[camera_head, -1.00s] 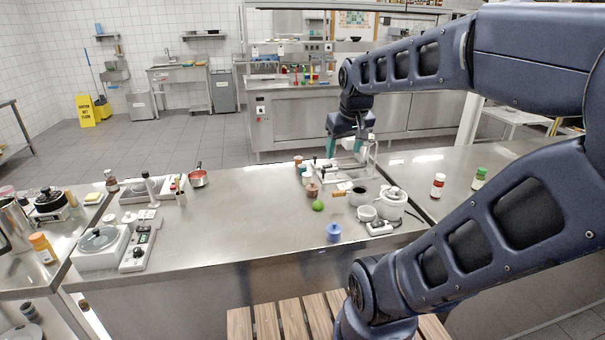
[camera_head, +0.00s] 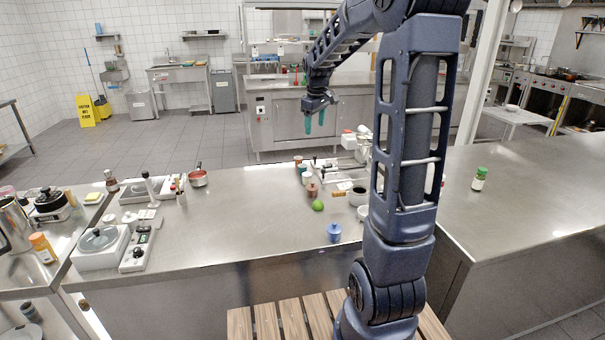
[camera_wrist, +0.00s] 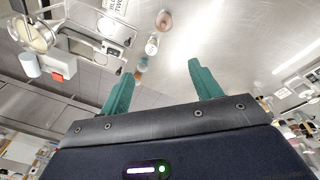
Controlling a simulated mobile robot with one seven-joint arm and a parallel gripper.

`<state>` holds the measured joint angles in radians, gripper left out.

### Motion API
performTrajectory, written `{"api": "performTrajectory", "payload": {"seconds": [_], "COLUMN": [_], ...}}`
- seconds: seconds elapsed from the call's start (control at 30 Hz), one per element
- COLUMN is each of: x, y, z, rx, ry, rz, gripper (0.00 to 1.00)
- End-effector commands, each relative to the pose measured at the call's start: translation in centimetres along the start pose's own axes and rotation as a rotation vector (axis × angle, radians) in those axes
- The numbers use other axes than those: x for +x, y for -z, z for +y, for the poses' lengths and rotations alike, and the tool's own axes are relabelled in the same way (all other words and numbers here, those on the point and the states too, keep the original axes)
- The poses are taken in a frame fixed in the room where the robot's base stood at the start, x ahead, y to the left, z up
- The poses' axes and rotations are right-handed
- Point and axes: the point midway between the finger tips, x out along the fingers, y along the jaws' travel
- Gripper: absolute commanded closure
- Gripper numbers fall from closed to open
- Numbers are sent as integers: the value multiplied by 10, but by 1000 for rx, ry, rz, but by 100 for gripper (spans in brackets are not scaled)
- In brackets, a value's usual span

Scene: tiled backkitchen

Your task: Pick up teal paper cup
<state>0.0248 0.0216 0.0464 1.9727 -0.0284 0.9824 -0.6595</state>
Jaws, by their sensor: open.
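A small teal cup (camera_head: 301,169) stands on the steel counter (camera_head: 250,215), in a short row of small cups near the counter's far edge. It appears small in the wrist view (camera_wrist: 143,64), between a white cup and a brown one. My gripper (camera_head: 315,129) has teal fingers and points down, high up near the counter's far side. In the wrist view, the fingers of my gripper (camera_wrist: 161,69) are spread apart with nothing between them. The cups lie beyond the fingertips, clear of them.
A red pan (camera_head: 198,178) stands further left. The middle-left counter is clear.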

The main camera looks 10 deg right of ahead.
Motion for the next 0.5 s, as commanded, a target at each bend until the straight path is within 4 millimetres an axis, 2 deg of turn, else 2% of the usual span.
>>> {"api": "performTrajectory", "payload": {"seconds": [0.1,0.27,0.5], "x": [24,57,115], "y": [24,54,94], "z": [19,41,72], "rx": [-65,-155,-288], "ry": [19,43,83], "rz": [-19,-38,-62], "gripper": [37,37,37]}}
